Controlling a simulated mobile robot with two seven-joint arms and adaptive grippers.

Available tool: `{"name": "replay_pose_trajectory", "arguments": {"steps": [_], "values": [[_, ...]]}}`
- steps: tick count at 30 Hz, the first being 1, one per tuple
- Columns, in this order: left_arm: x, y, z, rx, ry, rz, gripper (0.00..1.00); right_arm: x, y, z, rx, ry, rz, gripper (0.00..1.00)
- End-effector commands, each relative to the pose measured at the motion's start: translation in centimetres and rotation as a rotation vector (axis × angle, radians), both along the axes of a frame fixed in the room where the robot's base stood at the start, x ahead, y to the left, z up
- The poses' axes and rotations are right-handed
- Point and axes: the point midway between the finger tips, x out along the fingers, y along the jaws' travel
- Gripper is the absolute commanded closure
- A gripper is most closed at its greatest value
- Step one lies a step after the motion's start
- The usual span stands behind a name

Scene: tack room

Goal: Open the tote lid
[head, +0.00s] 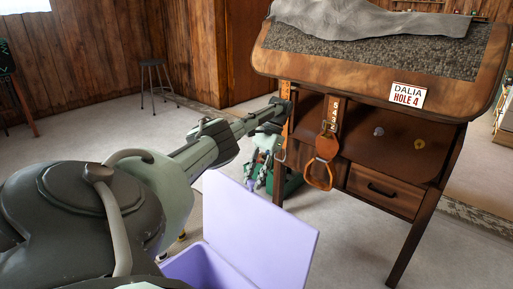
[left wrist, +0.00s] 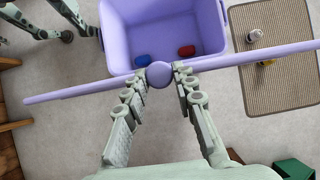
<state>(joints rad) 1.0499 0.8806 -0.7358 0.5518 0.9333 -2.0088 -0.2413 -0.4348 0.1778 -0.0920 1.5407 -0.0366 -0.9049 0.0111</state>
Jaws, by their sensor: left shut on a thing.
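The lavender tote (head: 205,268) stands on the floor at the bottom of the head view, its box partly cut off. Its lid (head: 258,222) stands raised and tilted at the far side of the box. In the left wrist view the lid (left wrist: 235,57) shows nearly edge-on, with a round knob (left wrist: 159,75) at its middle. My left gripper (left wrist: 169,72) is shut on this knob. In the head view my left gripper (head: 256,180) is behind the lid, and the knob is hidden. The tote's inside (left wrist: 150,30) is open to view. My right gripper is not in view.
A blue item (left wrist: 142,60) and a red item (left wrist: 187,51) lie inside the tote. A wooden table (head: 400,75) with a drawer stands behind. A ribbed mat (left wrist: 285,85) with small bottles lies beside the tote. A green box (head: 290,187) is beyond the lid.

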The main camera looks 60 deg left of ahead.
Motion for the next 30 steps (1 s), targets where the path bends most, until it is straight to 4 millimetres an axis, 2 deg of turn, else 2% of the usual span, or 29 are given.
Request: {"name": "replay_pose_trajectory", "arguments": {"steps": [10,11,15,25,30], "values": [[-0.1,-0.1,-0.3,-0.003,0.005,-0.001,1.00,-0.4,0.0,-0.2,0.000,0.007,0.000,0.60],[-0.1,-0.1,-0.3,-0.003,0.005,-0.001,0.70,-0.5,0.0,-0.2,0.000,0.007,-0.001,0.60],[-0.1,-0.1,-0.2,-0.002,0.005,-0.002,0.53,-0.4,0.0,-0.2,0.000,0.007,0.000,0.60],[0.0,0.0,0.0,0.000,0.003,-0.001,0.53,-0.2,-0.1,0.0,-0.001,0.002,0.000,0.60],[0.1,0.1,1.0,0.004,-0.002,-0.004,0.53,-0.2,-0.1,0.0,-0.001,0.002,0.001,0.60]]}}
